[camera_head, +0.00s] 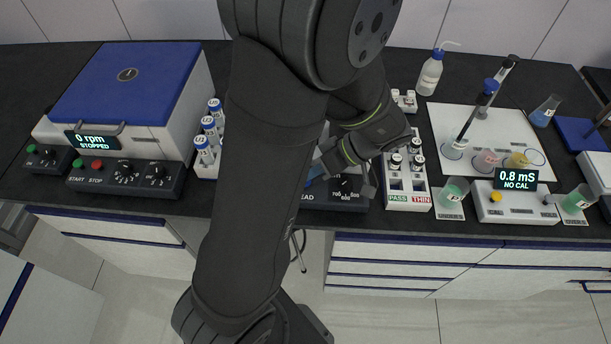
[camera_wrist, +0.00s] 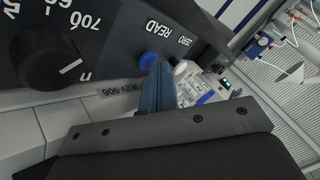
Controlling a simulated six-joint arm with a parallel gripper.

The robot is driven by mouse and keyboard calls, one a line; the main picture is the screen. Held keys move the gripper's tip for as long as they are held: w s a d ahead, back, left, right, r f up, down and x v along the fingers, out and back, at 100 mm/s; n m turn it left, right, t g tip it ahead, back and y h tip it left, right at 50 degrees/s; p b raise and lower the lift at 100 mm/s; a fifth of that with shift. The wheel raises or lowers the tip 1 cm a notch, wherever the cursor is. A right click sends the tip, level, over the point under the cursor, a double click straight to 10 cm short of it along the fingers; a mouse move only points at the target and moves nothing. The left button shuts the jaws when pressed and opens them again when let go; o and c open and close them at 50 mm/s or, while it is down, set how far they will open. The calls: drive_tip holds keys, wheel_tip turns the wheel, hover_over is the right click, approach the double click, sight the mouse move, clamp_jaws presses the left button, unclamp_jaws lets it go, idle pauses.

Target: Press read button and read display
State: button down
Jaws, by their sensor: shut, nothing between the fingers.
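The dark control panel (camera_head: 338,203) with a wavelength dial (camera_head: 346,184) shows only partly behind my arm in the head view. In the wrist view the dial (camera_wrist: 56,62) is at the left, and a blue button (camera_wrist: 148,60) sits by the word READ, with ZERO beside it. My gripper (camera_wrist: 160,70) is shut and empty, its blue fingertips right beside the blue button. I cannot tell whether they touch it. In the head view my gripper (camera_head: 316,174) is at the panel's left part. The display of this instrument is hidden from both views.
Left stands a blue-lidded centrifuge (camera_head: 130,80) reading 0 rpm STOPPED and a rack of tubes (camera_head: 206,155). Right of the panel are a PASS/THIN vial rack (camera_head: 407,190) and a meter (camera_head: 518,204) reading 0.8 mS NO CAL. Beakers, probes and a wash bottle (camera_head: 430,73) stand farther right.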

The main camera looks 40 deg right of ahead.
drive_tip(key=shift+r, duration=1.25)
drive_tip(key=shift+r, duration=0.1)
drive_tip(key=shift+r, duration=2.4)
drive_tip(key=shift+f, duration=0.1)
wheel_tip(320, 180, up, 4)
